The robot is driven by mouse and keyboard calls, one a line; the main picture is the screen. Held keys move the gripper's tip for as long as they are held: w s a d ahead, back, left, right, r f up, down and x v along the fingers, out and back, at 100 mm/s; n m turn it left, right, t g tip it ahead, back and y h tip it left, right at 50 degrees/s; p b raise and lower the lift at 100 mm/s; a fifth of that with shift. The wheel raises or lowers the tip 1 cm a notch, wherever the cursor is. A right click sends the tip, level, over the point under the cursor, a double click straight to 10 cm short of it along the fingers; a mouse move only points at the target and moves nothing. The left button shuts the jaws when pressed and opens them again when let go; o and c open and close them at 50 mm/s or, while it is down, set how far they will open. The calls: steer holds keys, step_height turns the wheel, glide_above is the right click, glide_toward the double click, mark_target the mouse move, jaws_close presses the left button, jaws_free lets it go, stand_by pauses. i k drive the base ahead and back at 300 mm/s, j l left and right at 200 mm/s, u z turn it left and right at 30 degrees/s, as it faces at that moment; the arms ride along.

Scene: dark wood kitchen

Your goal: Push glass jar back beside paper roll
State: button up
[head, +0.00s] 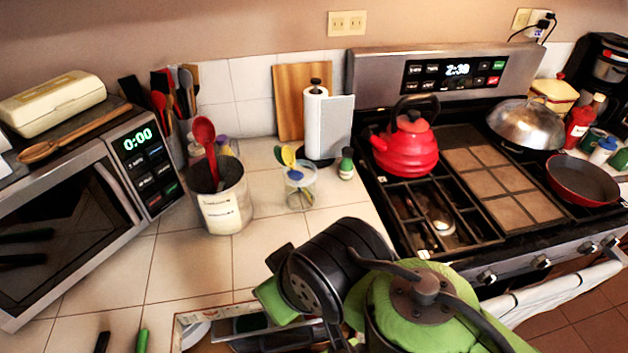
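The glass jar (300,190) stands upright on the tiled counter, with several coloured spoons and utensils in it. The paper roll (316,124) stands upright on its holder behind the jar and slightly to the right, near the back wall. A tiled gap separates them. My green and black arm fills the lower middle foreground, in front of the jar and apart from it. I cannot make out my gripper's fingertips among the arm parts.
A metal canister (222,200) with a red spoon stands left of the jar. A small green bottle (346,163) stands right of it, near the stove edge. The microwave (80,210) is at left. A red kettle (405,145) sits on the stove. Bare counter lies before the jar.

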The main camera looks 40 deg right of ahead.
mark_target(300, 195)
steer(key=z, duration=0.95)
